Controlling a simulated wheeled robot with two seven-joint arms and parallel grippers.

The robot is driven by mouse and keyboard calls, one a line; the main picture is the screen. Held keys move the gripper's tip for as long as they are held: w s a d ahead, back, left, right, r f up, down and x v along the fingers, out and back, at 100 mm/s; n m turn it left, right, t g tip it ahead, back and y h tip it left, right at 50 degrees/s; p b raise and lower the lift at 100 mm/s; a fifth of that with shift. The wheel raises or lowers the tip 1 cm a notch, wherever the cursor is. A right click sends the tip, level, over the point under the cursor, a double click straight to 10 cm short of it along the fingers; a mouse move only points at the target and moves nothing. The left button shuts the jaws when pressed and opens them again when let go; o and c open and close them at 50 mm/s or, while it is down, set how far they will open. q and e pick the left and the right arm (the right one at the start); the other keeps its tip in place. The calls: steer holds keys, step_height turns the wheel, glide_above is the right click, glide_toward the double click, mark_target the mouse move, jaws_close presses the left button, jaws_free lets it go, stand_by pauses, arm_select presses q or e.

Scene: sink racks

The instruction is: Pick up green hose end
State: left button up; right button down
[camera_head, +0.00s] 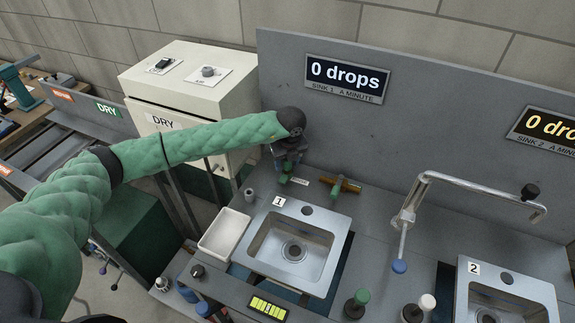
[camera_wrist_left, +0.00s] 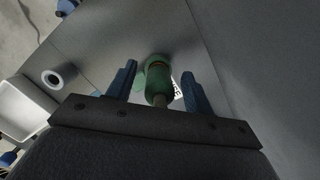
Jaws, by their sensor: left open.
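The green hose end (camera_wrist_left: 158,82) is in the middle of the left wrist view, between the blue fingers of my left gripper (camera_wrist_left: 160,88). It is a rounded green piece with a pale stem on the near side, and I cannot tell whether a finger touches it. In the head view a small green piece of it (camera_head: 285,179) shows just below my left gripper (camera_head: 287,165), behind sink 1. My left gripper is open and points down there; its wrist partly hides the spot. My right gripper is in neither view.
Sink 1 (camera_head: 257,247) is in front of the gripper, with a white tray (camera_head: 222,238) on its left. A grey ring (camera_wrist_left: 54,79) stands nearby. A green-and-brown fitting (camera_head: 338,187) is to the right. The grey back panel (camera_head: 410,130) rises close behind. A bent faucet (camera_head: 455,182) is farther right.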

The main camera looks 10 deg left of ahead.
arm_select(q)
steer(key=c, duration=1.1)
steer(key=shift+r, duration=0.15)
